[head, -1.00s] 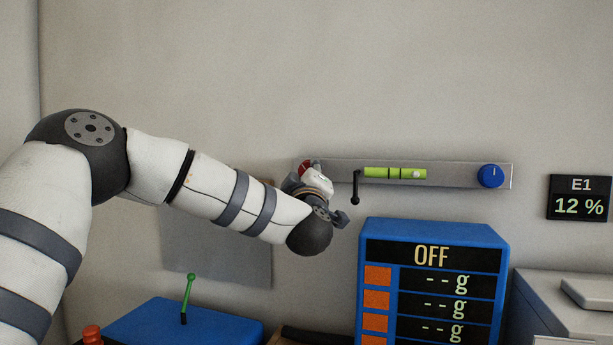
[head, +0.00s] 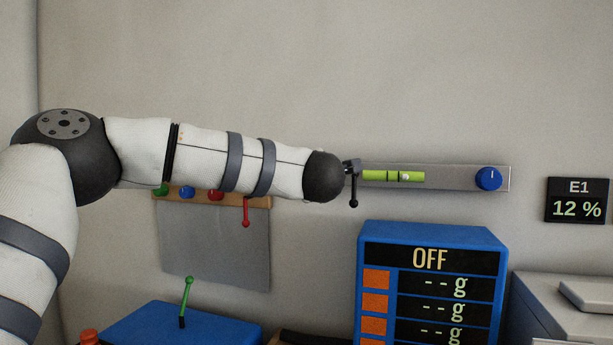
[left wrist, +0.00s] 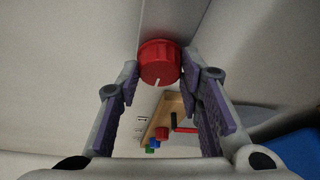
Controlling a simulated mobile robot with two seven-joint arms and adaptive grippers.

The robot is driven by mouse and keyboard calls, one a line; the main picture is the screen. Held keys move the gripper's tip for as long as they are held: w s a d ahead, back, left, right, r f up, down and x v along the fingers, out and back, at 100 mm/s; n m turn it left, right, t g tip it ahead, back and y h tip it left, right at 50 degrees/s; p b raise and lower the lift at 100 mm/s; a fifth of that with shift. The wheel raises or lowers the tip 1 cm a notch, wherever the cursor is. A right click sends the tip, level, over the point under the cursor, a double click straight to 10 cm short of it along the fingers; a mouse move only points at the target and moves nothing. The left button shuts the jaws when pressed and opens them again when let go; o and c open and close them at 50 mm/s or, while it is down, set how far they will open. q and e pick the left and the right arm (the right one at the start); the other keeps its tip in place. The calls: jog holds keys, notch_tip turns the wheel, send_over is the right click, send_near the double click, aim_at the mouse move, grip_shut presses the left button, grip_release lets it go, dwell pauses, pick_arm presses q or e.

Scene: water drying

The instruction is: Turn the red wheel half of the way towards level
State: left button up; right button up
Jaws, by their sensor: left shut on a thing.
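The red wheel (left wrist: 159,60) shows in the left wrist view, with a white mark at its lower edge. My left gripper (left wrist: 161,74) is shut on it, one finger on each side. The yellow-green level vial (head: 376,175) sits on the grey wall bar (head: 448,177). Its pale bubble (head: 405,177) is right of the vial's middle, near the right dark mark. My right gripper is not in view.
A black lever (head: 353,190) hangs close to my left wrist. A blue knob (head: 488,178) is at the bar's right end. Below are a blue scale (head: 430,232) reading OFF and a wooden rail (head: 258,202) with coloured knobs and a red lever (head: 246,212). The E1 display (head: 577,200) reads 12 %.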

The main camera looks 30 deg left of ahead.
pick_arm(q)
jog(key=shift+n+h, duration=0.5)
jog(key=shift+n, duration=0.3)
jog(key=o, duration=1.2)
jog(key=shift+c, duration=0.2)
jog(key=v, duration=1.2)
jog(key=shift+r, duration=0.25)
jog(key=shift+f, duration=0.1)
